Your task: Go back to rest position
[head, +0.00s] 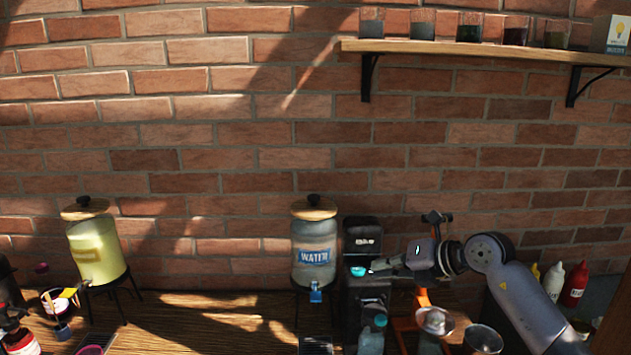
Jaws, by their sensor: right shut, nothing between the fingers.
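My right arm comes in from the lower right, and its gripper (376,268) points left. The gripper is shut and holds nothing. Its fingertips are in front of the black machine (360,235), close to a small teal-lit spot (357,271) on it; I cannot tell whether they touch. My left gripper is not in view.
A water dispenser (315,255) stands left of the machine, and a yellow drink dispenser (97,250) is farther left. A clear bottle (372,335), metal cups (436,321) and squeeze bottles (574,284) are nearby. A shelf (480,47) holds glasses. The wooden table (200,315) is clear between the dispensers.

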